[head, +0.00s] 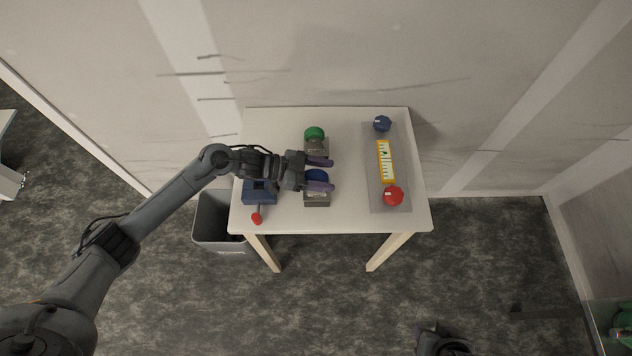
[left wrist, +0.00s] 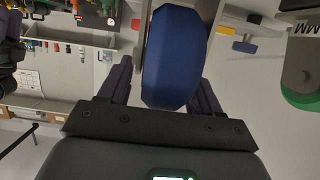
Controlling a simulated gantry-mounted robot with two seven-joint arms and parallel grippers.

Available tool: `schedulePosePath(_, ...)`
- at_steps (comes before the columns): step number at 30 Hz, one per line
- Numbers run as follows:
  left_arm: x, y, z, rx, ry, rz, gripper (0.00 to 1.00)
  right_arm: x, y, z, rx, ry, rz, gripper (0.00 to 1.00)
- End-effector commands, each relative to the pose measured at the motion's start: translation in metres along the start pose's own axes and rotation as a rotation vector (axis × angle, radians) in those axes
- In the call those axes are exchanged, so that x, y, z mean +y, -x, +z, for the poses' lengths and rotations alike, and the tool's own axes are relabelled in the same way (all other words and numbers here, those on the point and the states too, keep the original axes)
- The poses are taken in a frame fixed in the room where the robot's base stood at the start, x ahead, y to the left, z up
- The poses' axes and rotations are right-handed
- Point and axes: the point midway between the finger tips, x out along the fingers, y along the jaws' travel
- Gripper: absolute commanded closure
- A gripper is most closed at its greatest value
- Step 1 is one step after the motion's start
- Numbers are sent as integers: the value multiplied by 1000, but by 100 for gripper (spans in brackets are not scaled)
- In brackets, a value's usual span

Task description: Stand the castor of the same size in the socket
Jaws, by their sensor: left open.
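My left gripper (head: 319,174) is open over the table, its two purple-grey fingers on either side of a blue wheel-like piece (head: 316,175). In the left wrist view the blue piece (left wrist: 175,55) stands between the fingers; I cannot tell whether they touch it. It sits by a grey block (head: 317,199). A green round piece (head: 314,133) is at another grey block (head: 317,148) further back. A blue round piece (head: 382,124) and a red one (head: 393,196) are on a grey mat (head: 376,205). I cannot make out which part is the socket.
A yellow-edged card (head: 385,161) lies on the mat. A blue box (head: 259,198) and a red-ended item (head: 257,218) are at the table's left front. A grey bin (head: 218,236) stands below. A dark part, possibly mine, shows at the bottom edge. The table's back left is clear.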

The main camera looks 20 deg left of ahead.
Motion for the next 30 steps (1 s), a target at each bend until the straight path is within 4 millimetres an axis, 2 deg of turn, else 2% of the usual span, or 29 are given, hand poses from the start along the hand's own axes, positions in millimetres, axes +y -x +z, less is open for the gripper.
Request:
schedulePosePath(2,0,0,0,0,0,0,38,0,0,0,0,1,1,57)
schedulePosePath(14,0,0,0,0,0,0,99,2,0,1,-1,10,8,57)
schedulePosePath(30,0,1,-4,2,-1,-1,100,1,0,0,-1,3,3,57)
